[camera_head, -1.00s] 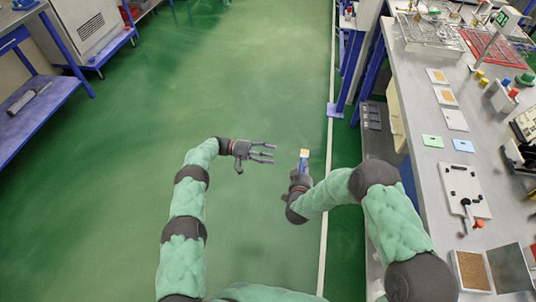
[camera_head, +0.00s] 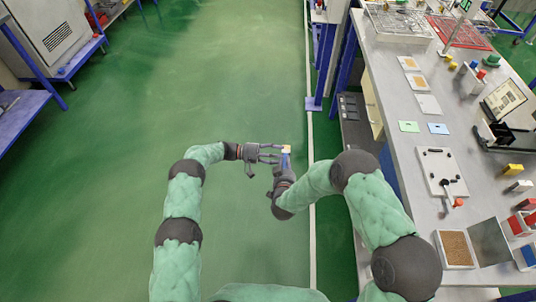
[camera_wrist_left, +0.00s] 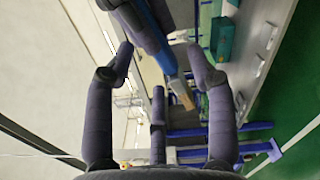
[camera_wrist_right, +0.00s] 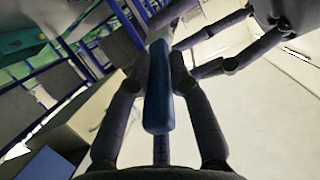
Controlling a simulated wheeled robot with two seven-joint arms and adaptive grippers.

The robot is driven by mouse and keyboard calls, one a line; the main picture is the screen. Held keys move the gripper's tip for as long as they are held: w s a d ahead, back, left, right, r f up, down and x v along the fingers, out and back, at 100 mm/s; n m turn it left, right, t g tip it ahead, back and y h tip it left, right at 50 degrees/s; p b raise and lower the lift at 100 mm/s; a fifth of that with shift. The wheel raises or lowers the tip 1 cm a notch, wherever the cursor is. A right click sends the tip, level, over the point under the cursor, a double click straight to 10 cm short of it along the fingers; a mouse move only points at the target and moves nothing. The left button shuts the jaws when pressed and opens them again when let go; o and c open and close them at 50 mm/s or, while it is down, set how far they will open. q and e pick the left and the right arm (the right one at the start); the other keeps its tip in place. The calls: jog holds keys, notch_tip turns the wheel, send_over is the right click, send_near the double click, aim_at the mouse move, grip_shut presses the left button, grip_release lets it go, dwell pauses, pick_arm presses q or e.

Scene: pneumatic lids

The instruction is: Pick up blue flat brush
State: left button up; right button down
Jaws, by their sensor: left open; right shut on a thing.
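The blue flat brush (camera_wrist_right: 158,88) is held upright in my right gripper (camera_wrist_right: 155,75), whose fingers are shut around its blue handle. In the head view the brush's pale tip (camera_head: 286,149) points up out of the right gripper (camera_head: 283,172). My left gripper (camera_head: 272,153) is open, right beside the tip end of the brush. In the left wrist view the blue brush (camera_wrist_left: 162,35) slants down between the open fingers of my left gripper (camera_wrist_left: 165,65), with its tan bristles (camera_wrist_left: 183,94) at the lower end. I cannot tell whether those fingers touch it.
A long grey workbench (camera_head: 393,150) on the right carries a white plate with an orange-knobbed handle (camera_head: 440,172), coloured cards, blocks and red racks. Blue-legged shelving (camera_head: 20,115) stands at the left. The green floor between is clear.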

pick_arm(q)
jog(key=shift+d, duration=0.4)
